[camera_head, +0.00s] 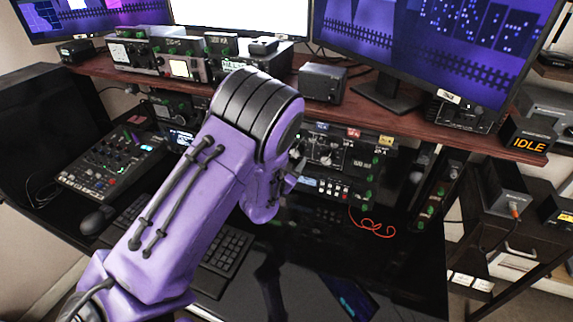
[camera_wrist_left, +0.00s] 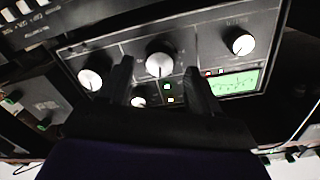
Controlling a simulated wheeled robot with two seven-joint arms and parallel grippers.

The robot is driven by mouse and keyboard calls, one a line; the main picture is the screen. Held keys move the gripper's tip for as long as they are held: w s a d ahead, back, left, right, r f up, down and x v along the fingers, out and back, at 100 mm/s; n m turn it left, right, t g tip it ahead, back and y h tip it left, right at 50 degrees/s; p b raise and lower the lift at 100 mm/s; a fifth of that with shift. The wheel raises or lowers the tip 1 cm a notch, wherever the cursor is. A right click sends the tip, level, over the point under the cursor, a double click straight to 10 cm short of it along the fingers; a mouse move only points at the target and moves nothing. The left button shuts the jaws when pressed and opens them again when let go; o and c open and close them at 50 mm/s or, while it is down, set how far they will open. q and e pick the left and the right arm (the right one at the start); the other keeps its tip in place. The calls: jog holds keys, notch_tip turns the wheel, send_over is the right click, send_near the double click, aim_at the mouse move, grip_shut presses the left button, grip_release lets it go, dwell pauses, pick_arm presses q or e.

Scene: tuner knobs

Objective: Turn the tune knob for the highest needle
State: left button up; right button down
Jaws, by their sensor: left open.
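The tuner's dark front panel (camera_wrist_left: 205,38) fills the upper part of the left wrist view. It carries several white-capped knobs: a middle one (camera_wrist_left: 159,65), one at left (camera_wrist_left: 90,79), one at upper right (camera_wrist_left: 243,44) and a smaller low one (camera_wrist_left: 138,101). A lit green meter (camera_wrist_left: 238,83) sits at right; its needle is too blurred to read. The labels are not legible, so I cannot tell which is the tune knob. My left gripper (camera_wrist_left: 161,75) is open, its fingers either side of the middle knob; contact is unclear. In the head view, my arm hides most of the gripper.
A wooden shelf (camera_head: 410,122) with small devices and monitors runs above the rack units. A mixer (camera_head: 112,165), a mouse (camera_head: 97,219) and a keyboard (camera_head: 228,250) lie on the dark desk. A red cable (camera_head: 372,229) hangs below the rack.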

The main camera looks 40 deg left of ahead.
pick_arm(q)
jog(key=s+d+b, duration=0.2)
jog(key=s, duration=0.7)
jog(key=shift+s+r, duration=0.15)
jog(key=shift+a, duration=0.1)
